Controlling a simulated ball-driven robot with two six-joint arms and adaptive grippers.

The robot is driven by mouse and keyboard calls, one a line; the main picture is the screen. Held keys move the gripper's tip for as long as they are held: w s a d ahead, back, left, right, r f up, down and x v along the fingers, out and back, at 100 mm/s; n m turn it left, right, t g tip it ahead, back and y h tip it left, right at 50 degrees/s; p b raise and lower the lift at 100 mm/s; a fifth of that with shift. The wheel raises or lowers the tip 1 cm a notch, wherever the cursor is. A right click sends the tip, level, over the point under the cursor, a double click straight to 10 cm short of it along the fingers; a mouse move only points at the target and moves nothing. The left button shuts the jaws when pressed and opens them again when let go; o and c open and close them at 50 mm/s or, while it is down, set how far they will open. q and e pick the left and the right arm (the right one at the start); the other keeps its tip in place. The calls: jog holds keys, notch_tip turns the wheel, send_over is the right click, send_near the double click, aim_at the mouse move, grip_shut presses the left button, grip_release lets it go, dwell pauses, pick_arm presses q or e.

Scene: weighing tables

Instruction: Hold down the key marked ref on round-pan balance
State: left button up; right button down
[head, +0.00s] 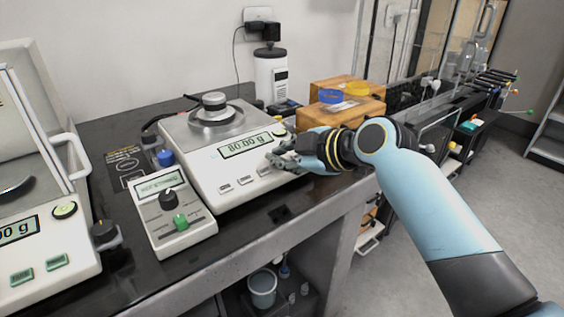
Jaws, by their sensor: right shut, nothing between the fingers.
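The round-pan balance (210,157) stands on the dark bench in the middle of the head view. A metal weight (214,101) sits on its round pan. Its display (245,145) reads 80.00 g. A row of small grey keys (245,179) runs along its front; their labels are too small to read. My right gripper (271,159) is shut and empty. Its fingertips are at the right end of the key row and partly cover it. I cannot tell whether they touch a key. My left gripper is not in view.
A control box (172,215) with a black knob and green button stands left of the balance. Another balance (50,240) with clear panels is at the far left. Wooden blocks (342,105) with blue and yellow lids sit behind my right gripper. The bench's front edge is close.

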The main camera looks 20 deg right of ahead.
jog(key=shift+s+r+p, duration=0.2)
jog(key=shift+r+p, duration=0.5)
jog(key=shift+r, duration=0.05)
jog(key=r+p, duration=0.1)
jog(key=s+r+p, duration=0.1)
jog(key=r+p, duration=0.2)
jog(key=shift+s+d+r, duration=0.2)
jog(key=shift+d+r, duration=0.15)
jog(key=shift+r, duration=0.05)
